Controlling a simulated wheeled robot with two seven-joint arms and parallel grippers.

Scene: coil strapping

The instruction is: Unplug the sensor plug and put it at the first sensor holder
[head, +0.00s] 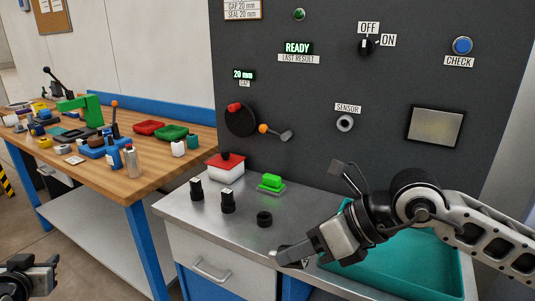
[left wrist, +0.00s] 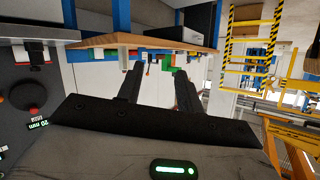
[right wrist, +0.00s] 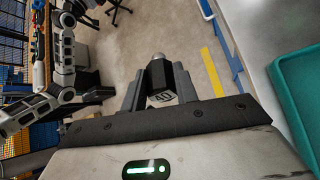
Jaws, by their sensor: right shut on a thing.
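My right gripper (head: 292,254) is shut on a dark plug marked 40 (right wrist: 162,80) with a silver tip, held above the counter's front edge. The round SENSOR socket (head: 345,123) on the panel has nothing in it. Two dark plugs with white label tops stand upright on the counter, one at the left (head: 197,190) and one beside it (head: 228,202); their bases are dark. A low black ring (head: 264,218), looking like an empty holder, sits right of them, behind my right gripper. My left gripper (head: 48,272) is open and empty, at the lower left; its spread fingers show in the left wrist view (left wrist: 158,88).
A teal tray (head: 420,262) lies on the counter below my right arm. A red-lidded white box (head: 225,168) and a green block (head: 271,183) stand at the back. The panel carries a knob and levers. A cluttered wooden bench (head: 150,180) is at the left.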

